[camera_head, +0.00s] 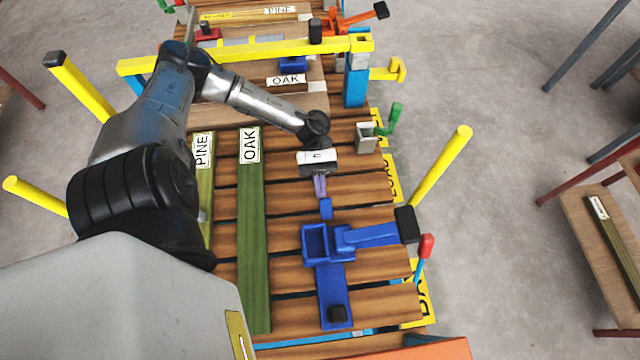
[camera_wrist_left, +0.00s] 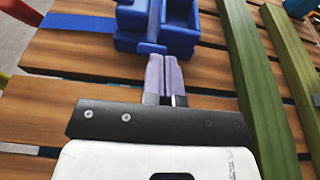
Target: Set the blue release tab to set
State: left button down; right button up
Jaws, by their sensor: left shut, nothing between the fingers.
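A blue mechanism (camera_head: 345,240) lies on the slatted wooden table, with an open box-like part and an arm reaching right to a black block (camera_head: 407,225). A small blue tab (camera_head: 326,208) sticks out on its far side; I take this as the release tab. My left gripper (camera_head: 320,192) is shut and empty, its pale purple fingers just beyond the tab. In the left wrist view the shut fingers (camera_wrist_left: 165,60) end right at the tab (camera_wrist_left: 150,48); I cannot tell whether they touch. My right gripper is not in view.
Green planks labelled OAK (camera_head: 252,230) and PINE (camera_head: 205,180) lie left of the mechanism. A yellow beam (camera_head: 240,48) crosses the table farther back. A green-handled clamp (camera_head: 393,120), a red-tipped lever (camera_head: 425,248) and a yellow post (camera_head: 445,165) stand along the right edge.

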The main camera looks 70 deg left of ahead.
aim_at(322, 199)
pick_arm(q)
jog(key=shift+s+d+r+y+p, duration=0.1)
jog(key=shift+d+r+y+p, duration=0.15)
jog(key=shift+r+y+p, duration=0.4)
jog(key=shift+s+d+r+y+p, duration=0.1)
jog(key=shift+d+r+y+p, duration=0.15)
jog(key=shift+y+p, duration=0.4)
jog(key=shift+d+r+p, duration=0.15)
jog(key=shift+d+p, duration=0.2)
jog(key=shift+p, duration=0.2)
jog(key=shift+s+d+r+p, duration=0.2)
jog(key=shift+d+r+p, duration=0.1)
jog(key=shift+d, duration=0.35)
jog(key=shift+r, duration=0.1)
jog(key=shift+r+p, duration=0.65)
jog(key=shift+r, duration=0.05)
jog(key=shift+f, duration=0.1)
